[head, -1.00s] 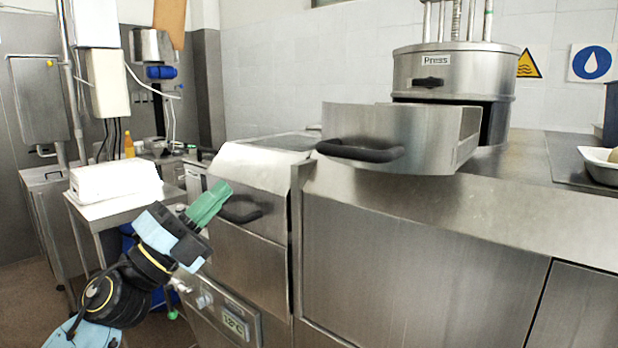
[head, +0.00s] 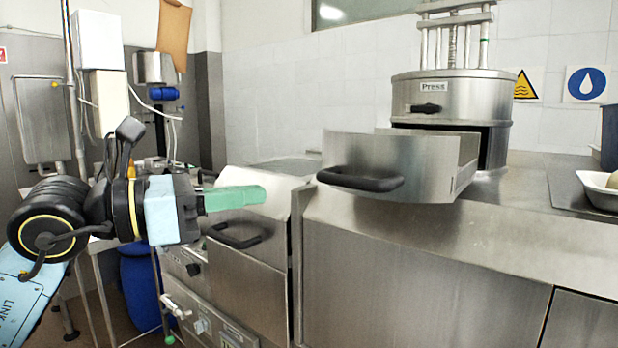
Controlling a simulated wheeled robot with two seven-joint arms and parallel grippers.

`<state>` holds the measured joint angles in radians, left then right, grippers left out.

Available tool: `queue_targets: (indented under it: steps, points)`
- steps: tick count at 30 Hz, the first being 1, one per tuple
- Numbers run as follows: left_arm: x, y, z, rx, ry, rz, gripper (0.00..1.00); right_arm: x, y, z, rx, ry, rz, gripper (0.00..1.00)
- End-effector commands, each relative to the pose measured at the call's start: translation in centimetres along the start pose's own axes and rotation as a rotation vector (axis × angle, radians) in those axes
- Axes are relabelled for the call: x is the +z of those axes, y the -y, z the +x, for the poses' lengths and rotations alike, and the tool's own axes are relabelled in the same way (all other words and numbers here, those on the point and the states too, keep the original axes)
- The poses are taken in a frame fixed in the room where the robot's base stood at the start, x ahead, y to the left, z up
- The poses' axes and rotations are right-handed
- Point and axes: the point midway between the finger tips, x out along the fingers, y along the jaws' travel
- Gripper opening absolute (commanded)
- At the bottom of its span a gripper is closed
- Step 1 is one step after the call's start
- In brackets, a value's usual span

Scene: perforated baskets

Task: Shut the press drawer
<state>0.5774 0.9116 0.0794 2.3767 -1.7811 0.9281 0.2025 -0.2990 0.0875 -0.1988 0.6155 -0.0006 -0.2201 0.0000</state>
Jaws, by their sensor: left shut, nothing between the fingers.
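The press (head: 452,97) is a round steel drum labelled "Press" on the steel counter at the back right. Its curved steel drawer (head: 440,180) is pulled out toward the front left. A black bar handle (head: 360,180) is on the drawer's front. My left gripper (head: 262,194) has green fingers, shut and empty, pointing right. In the picture it is left of the drawer handle and apart from it, over the lower steel unit at the left. My right gripper is not in view.
The steel counter (head: 420,222) extends to the right, with a white tray (head: 600,188) at its edge. A lower steel unit with a black handle (head: 238,240) stands at the left. A blue bin (head: 140,285) is on the floor behind my left arm.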

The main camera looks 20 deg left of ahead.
Motion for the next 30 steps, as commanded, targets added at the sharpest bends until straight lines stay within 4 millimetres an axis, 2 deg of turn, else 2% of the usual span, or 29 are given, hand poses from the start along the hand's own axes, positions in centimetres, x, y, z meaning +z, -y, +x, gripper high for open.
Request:
queue_targets:
  steps: [5,12,15,21,30]
  points:
    - [0.4,0.1,3.0,-0.004,0.003,0.000,0.00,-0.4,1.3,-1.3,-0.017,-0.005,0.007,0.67]
    - [0.3,0.1,7.2,-0.003,0.003,-0.002,0.00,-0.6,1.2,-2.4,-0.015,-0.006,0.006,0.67]
    - [0.2,0.0,8.3,-0.002,0.003,-0.002,0.00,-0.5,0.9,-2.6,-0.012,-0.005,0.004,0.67]
    - [0.0,0.0,9.2,0.000,0.001,-0.001,0.00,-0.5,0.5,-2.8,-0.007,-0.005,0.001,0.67]
    - [0.0,0.0,9.3,0.000,0.001,-0.001,0.00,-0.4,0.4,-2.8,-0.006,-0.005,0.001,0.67]
